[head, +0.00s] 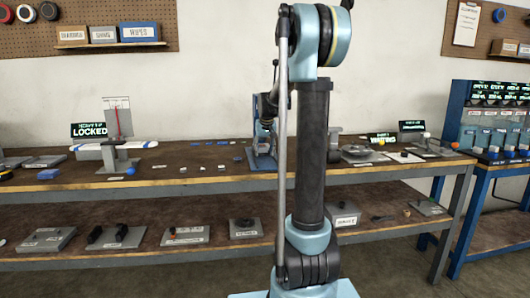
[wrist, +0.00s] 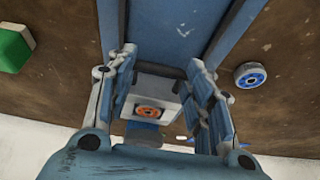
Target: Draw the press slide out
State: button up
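The blue-framed press (head: 264,135) stands on the bench top, left of my arm's upright link. In the wrist view, its blue channel (wrist: 172,30) runs up from a grey block with an orange ring (wrist: 150,112), which may be the slide. My gripper (wrist: 163,62) has its two fingers well apart, one on each side of this block. I cannot see firm contact with either finger. In the head view my gripper (head: 268,108) is small, at the top of the press, and its fingers are hard to make out.
In the wrist view, a green block (wrist: 14,48) lies left and a blue-ringed round part (wrist: 250,75) right of the press. On the bench, a stand (head: 121,150) with a LOCKED display is at left. A blue rack (head: 490,125) stands at right.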

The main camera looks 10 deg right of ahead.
jog(key=shift+f, duration=0.1)
grip_shut()
jog(key=shift+s+d+f, duration=0.1)
jog(key=shift+d, duration=0.05)
jog(key=shift+s, duration=0.25)
jog(key=s, duration=1.5)
jog(key=shift+f, duration=0.1)
jog(key=o, duration=0.7)
grip_release()
jog(key=shift+o, duration=0.2)
